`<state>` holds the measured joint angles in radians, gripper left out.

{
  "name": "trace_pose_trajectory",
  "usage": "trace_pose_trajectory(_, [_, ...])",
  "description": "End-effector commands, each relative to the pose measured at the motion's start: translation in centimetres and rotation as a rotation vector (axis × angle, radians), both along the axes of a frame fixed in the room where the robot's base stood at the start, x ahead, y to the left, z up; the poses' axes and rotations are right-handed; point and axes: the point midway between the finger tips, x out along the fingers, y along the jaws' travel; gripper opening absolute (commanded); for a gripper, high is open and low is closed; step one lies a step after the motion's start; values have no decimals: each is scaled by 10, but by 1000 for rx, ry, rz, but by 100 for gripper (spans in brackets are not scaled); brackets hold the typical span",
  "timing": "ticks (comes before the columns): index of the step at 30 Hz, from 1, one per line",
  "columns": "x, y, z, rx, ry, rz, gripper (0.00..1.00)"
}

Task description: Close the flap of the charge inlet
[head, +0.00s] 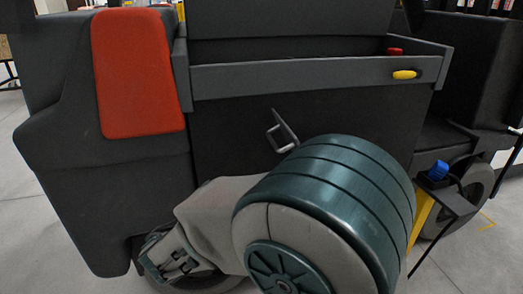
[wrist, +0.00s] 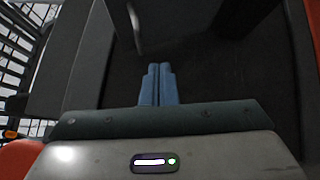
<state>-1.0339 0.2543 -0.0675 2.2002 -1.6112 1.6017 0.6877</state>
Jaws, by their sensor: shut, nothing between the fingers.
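The flap (head: 287,127) appears as a small thin dark plate standing out from the dark front panel of the machine, seen nearly edge-on, with a pale loop (head: 275,139) at its left. It looks open. My arm covers the area just below it. In the wrist view a narrow upright edge (wrist: 134,25), likely the same flap, is ahead and slightly left of the fingertips. My gripper (wrist: 160,68) has its two blue fingers together with nothing between them. A small gap seems to separate the fingertips from that edge. The inlet itself cannot be made out.
A red-orange pad (head: 137,72) is on the left. A blue item (head: 438,170) sits at right. Pale floor shows (head: 40,235).

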Motion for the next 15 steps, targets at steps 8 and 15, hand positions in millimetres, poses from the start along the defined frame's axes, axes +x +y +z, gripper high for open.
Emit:
trace_pose_trajectory(8, [3,37,12,-32,-102,116,0])
trace_pose_trajectory(15, [40,16,18,-32,-101,112,0])
